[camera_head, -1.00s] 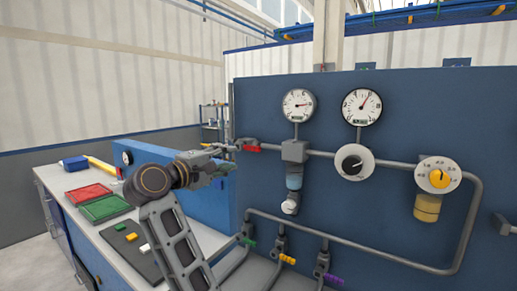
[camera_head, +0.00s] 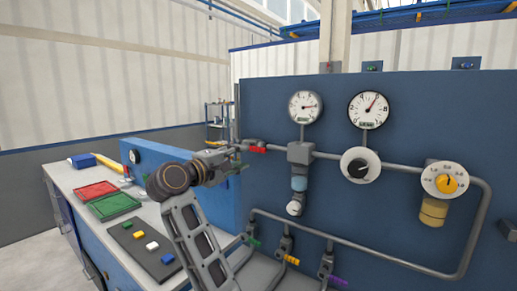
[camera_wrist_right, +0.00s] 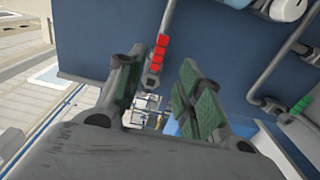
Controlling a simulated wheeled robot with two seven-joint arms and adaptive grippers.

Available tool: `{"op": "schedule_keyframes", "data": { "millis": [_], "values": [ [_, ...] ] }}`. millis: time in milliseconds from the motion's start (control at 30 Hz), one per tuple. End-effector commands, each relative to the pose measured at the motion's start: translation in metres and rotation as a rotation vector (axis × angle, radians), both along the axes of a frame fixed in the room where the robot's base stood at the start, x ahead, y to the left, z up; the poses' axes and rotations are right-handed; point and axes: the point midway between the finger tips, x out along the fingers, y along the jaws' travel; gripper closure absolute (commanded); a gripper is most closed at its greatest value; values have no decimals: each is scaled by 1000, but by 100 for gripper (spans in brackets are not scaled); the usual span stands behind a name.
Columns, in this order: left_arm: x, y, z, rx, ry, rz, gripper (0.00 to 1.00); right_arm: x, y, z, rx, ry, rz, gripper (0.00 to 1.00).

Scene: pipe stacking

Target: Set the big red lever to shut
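The big red lever (camera_head: 258,149) is on a valve at the left end of the upper grey pipe, at the panel's left edge. It lies roughly level, along the pipe. In the right wrist view the red lever (camera_wrist_right: 159,52) shows beyond the gap between my fingers. My right gripper (camera_head: 238,158) is just left of the lever in the head view. Its two green-padded fingers (camera_wrist_right: 161,62) are apart with nothing between them. I cannot tell whether a fingertip touches the lever. My left gripper is not in view.
The blue panel (camera_head: 400,110) carries gauges and dials. Below are small green (camera_head: 254,243), yellow (camera_head: 291,261) and purple (camera_head: 338,281) handles. A bench at left holds a red tray (camera_head: 95,191), a green tray (camera_head: 113,206) and a dark board (camera_head: 128,246) with small blocks.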

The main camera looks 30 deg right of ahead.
Motion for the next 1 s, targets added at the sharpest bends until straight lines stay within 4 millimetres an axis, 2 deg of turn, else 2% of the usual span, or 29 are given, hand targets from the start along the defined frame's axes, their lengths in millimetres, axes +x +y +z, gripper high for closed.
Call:
{"op": "schedule_keyframes", "data": {
  "millis": [67,267,1000],
  "values": [
    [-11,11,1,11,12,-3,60,3,-8,2,-3,1,-3,64],
    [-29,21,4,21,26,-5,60,10,-25,2,-1,1,-2,64],
    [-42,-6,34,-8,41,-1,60,36,-87,2,-2,0,-1,64]
  ]
}}
